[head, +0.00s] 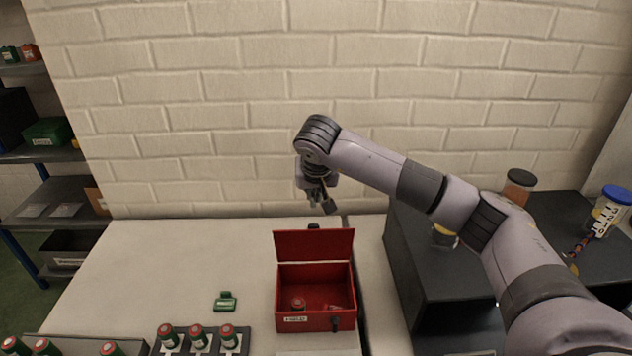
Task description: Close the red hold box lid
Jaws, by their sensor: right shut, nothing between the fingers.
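The red hold box (290,323) stands on the pale table with a small label on its front. Its lid (313,245) is open and stands upright at the back edge. Inside the box lies a red-capped item near the left, and something less clear to its right. My right gripper (328,207) is shut and empty, pointing down above and behind the raised lid, apart from it as far as I can tell. A small dark thing shows just behind the lid's top edge. My left gripper is not in view.
A rack (200,341) of several red-capped green bottles stands front left of the box. A small green item (225,301) lies behind it. A dark shelf unit (436,290) stands right of the box, under my arm. A brick wall closes the back.

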